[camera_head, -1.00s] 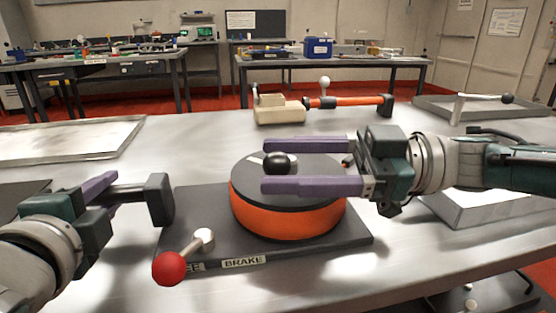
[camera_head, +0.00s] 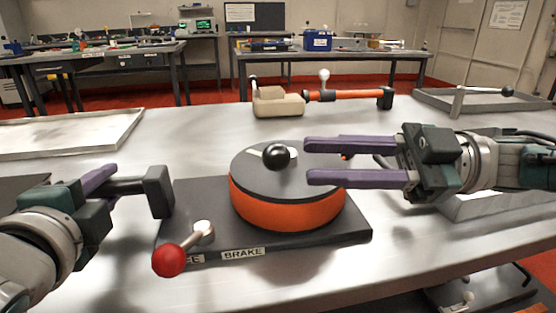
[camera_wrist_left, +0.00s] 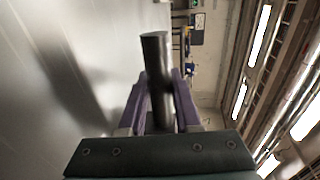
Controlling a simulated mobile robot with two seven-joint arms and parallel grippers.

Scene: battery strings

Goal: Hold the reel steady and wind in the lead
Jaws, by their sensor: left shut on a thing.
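The reel (camera_head: 290,205), a drum with an orange side and dark top, sits on a dark base plate (camera_head: 340,233). A crank with a black ball knob (camera_head: 277,155) is on its top. My left gripper (camera_head: 130,186) is shut on a dark upright handle (camera_head: 159,191) at the plate's left side; the handle also shows between the fingers in the left wrist view (camera_wrist_left: 157,80). My right gripper (camera_head: 306,160) is open and empty, its fingertips just right of the knob and apart from it. The lead cannot be made out clearly; a small orange bit shows behind the right fingers.
A red-knobbed brake lever (camera_head: 170,260) stands at the plate's front left, by a BRAKE label (camera_head: 243,253). Behind the reel lie a beige block (camera_head: 277,103) and an orange-shafted tool (camera_head: 345,95). Trays lie at left (camera_head: 80,135) and back right (camera_head: 435,100). Bare table lies in front.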

